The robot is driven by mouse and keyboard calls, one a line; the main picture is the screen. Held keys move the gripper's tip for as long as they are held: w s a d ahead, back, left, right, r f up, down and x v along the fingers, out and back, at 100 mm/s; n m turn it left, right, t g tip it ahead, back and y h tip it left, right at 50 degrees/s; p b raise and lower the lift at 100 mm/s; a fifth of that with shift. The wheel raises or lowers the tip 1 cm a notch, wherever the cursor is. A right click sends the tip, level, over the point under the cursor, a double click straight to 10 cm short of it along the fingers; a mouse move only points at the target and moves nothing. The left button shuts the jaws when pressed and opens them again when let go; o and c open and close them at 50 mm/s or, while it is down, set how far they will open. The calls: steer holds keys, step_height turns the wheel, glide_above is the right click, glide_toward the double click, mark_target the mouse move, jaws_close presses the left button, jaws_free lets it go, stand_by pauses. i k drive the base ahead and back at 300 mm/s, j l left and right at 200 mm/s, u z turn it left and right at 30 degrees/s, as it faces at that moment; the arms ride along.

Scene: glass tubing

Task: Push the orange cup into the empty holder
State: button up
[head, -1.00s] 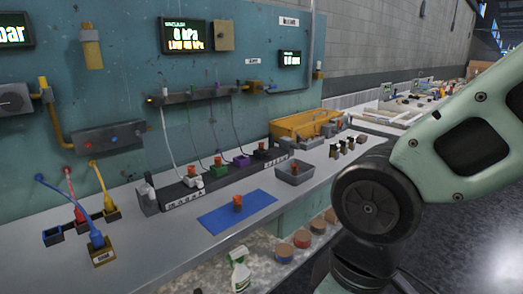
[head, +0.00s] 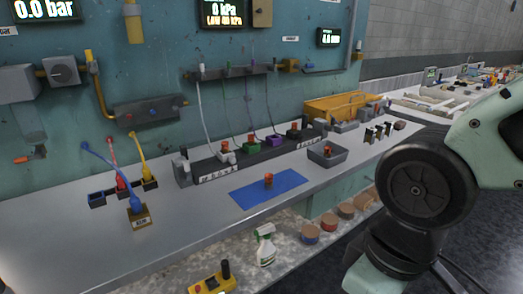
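A small orange cup (head: 268,181) stands on a blue mat (head: 290,181) near the bench's front edge. Another orange piece (head: 327,151) is in a grey tray (head: 317,158) to the right of the mat. Behind the mat runs a long dark rack (head: 208,174) with white, green, purple and dark holders, each with a thin tube coming down to it. Orange-brown pieces show at these holders, and I cannot tell which holder is empty. My arm is at the right; my gripper is out of view.
Blue, red and yellow tubes rise from small black blocks (head: 97,200) and a tan block (head: 141,217) on the left. A yellow bin (head: 335,106) stands behind. A spray bottle (head: 265,246) and round jars are below the bench.

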mark_target(273, 146)
steer(key=i+l, duration=0.8)
steer(key=u, duration=0.4)
steer(key=i+l+u, duration=0.1)
steer(key=u, duration=0.3)
steer(key=l+u, duration=0.15)
steer(key=u, duration=0.3)
steer(key=l+u, duration=0.1)
steer(key=u, duration=0.3)
steer(key=i, duration=0.05)
